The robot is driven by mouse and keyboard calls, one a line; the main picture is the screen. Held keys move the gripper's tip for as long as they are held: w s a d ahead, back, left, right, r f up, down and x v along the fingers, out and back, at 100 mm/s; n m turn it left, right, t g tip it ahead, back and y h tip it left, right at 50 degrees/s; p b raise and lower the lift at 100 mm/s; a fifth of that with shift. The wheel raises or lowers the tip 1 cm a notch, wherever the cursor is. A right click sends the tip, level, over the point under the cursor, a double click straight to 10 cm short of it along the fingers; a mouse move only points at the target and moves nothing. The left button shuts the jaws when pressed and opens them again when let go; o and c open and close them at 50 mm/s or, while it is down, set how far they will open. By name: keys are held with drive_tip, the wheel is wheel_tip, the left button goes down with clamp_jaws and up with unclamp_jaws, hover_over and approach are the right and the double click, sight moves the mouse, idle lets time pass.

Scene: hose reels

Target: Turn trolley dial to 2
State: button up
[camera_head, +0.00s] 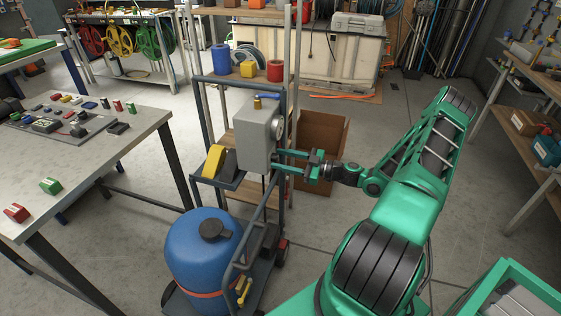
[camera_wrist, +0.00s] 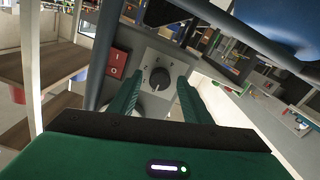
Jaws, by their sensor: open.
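The trolley's grey control box (camera_head: 258,132) stands upright on the trolley frame. Its dial is a round black knob (camera_wrist: 160,79) on a grey panel (camera_wrist: 183,68) in the wrist view. A pale pointer mark on the knob points toward the bottom of the picture. My gripper (camera_head: 277,164) is at the right side of the box in the head view. In the wrist view my gripper (camera_wrist: 160,84) is open, with one green finger on each side of the knob. I cannot tell whether the fingers touch it.
A red switch (camera_wrist: 116,62) sits beside the knob. The trolley carries a blue tank (camera_head: 204,252) below the box. A grey frame bar (camera_wrist: 110,45) passes close by in the wrist view. A workbench (camera_head: 120,148) stands at left. A brown carton (camera_head: 322,140) is behind my gripper.

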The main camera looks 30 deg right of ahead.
drive_tip(key=c, duration=1)
drive_tip(key=shift+a, duration=0.25)
drive_tip(key=shift+c, duration=0.2)
drive_tip(key=shift+d, duration=0.2)
